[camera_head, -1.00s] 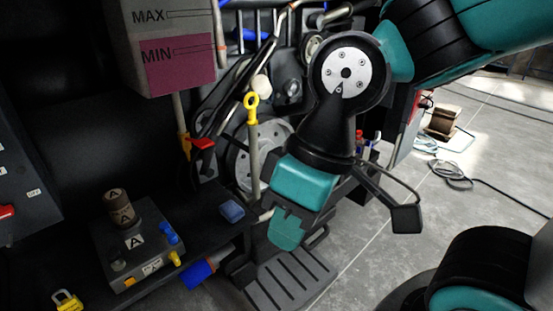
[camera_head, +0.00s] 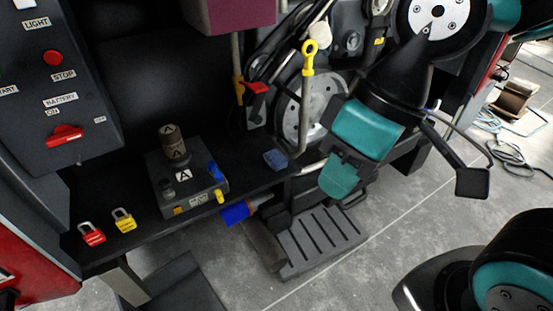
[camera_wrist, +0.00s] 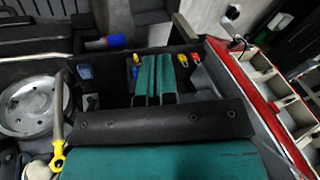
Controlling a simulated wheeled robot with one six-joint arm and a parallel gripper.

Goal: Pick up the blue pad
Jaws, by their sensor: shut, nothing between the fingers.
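The blue pad (camera_head: 276,159) is a small blue block on the black ledge, right of the grey box marked A. In the wrist view the blue pad (camera_wrist: 85,72) lies left of my fingers. My gripper (camera_head: 339,180) has teal fingers pointing down, to the right of the pad and apart from it. In the wrist view the fingers of my gripper (camera_wrist: 152,75) are together and empty.
The grey box (camera_head: 190,190) with knobs stands left of the pad. A dipstick with a yellow ring (camera_head: 309,58) rises behind the pad. Red (camera_head: 91,233) and yellow (camera_head: 123,219) padlocks lie at the ledge's left. A slotted step (camera_head: 322,240) is below.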

